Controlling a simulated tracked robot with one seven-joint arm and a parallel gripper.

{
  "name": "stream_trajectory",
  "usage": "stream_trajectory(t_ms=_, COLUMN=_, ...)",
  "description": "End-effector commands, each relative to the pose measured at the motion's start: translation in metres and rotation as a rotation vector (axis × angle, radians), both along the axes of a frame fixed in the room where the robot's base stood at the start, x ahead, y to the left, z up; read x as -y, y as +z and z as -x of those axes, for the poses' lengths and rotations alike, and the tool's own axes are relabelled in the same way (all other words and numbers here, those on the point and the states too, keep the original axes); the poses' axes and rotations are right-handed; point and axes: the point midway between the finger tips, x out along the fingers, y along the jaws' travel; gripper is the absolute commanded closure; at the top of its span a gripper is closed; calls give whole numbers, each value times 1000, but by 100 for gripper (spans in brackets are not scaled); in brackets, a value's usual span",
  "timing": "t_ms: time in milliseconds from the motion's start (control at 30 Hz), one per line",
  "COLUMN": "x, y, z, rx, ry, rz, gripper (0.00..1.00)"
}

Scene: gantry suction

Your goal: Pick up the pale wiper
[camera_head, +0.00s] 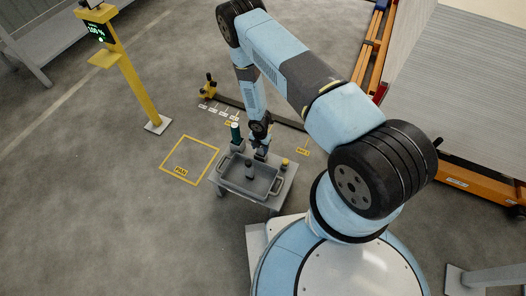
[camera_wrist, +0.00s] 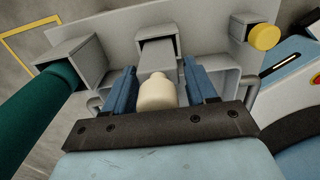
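In the wrist view a pale, cream-coloured rounded piece (camera_wrist: 157,94), seemingly the pale wiper, lies between the two blue fingers of my gripper (camera_wrist: 162,84). A grey square holder (camera_wrist: 157,34) is just beyond it. The fingers stand apart on either side, with a gap visible at the right; I see no firm grip. In the head view my gripper (camera_head: 261,152) points down at the back of a small grey table (camera_head: 284,186). The pale wiper cannot be made out there.
A dark green cylinder (camera_wrist: 38,95) stands in a grey holder beside my gripper. A yellow knob (camera_wrist: 264,37) is on the other side. A yellow floor square (camera_head: 163,164) lies left, with clear floor around.

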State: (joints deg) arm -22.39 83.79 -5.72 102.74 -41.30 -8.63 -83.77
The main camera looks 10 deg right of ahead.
Motion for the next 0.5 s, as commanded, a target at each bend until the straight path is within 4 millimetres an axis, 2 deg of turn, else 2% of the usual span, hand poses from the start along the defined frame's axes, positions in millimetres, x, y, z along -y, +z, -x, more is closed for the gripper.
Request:
stream_trajectory(t_ms=67, x=0, y=0, z=0, rx=0, ry=0, rz=0, gripper=52)
stream_trajectory(t_ms=400, x=1, y=0, z=0, rx=0, ry=-1, rz=0, gripper=84)
stream_trajectory(t_ms=500, x=1, y=0, z=0, rx=0, ry=-1, rz=0, gripper=85)
